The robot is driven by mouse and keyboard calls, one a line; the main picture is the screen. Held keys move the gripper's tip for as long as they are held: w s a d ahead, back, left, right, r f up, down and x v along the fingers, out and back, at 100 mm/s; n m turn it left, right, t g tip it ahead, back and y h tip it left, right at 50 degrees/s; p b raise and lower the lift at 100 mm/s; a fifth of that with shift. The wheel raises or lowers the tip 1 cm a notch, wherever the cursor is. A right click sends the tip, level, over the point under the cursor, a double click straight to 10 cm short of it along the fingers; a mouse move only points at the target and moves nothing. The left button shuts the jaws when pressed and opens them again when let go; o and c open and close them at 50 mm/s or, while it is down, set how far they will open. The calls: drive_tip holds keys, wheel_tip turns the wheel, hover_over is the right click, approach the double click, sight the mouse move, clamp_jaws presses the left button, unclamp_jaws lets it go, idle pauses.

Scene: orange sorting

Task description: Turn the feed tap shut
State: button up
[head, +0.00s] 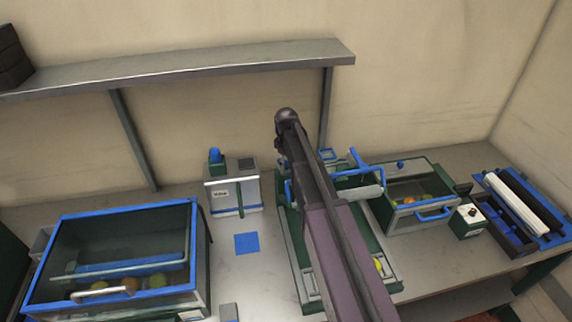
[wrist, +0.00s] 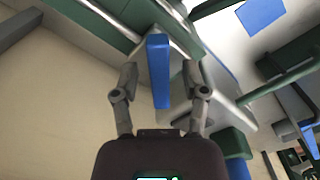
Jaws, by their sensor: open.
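The feed tap's blue lever (wrist: 158,55) stands between the fingers of my gripper (wrist: 160,76) in the wrist view. The fingers are open, one on each side of the lever, with gaps visible between them and it. A pale body lies behind the lever. In the head view a blue upright lever (head: 355,158) shows beside a grey cylinder right of my arm; I cannot tell whether it is the same one. My arm hides part of that machine, and my gripper's fingers cannot be made out there.
A blue-rimmed bin (head: 198,240) holding fruit stands at left. A grey box (head: 221,198) and a blue square (head: 246,243) lie nearby. A green-and-grey bin (head: 437,195) with fruit is at right. A shelf (head: 190,70) spans the back wall.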

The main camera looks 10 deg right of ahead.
clamp_jaws()
drive_tip(key=shift+m, duration=0.5)
drive_tip(key=m, duration=0.8)
idle(0.5)
unclamp_jaws()
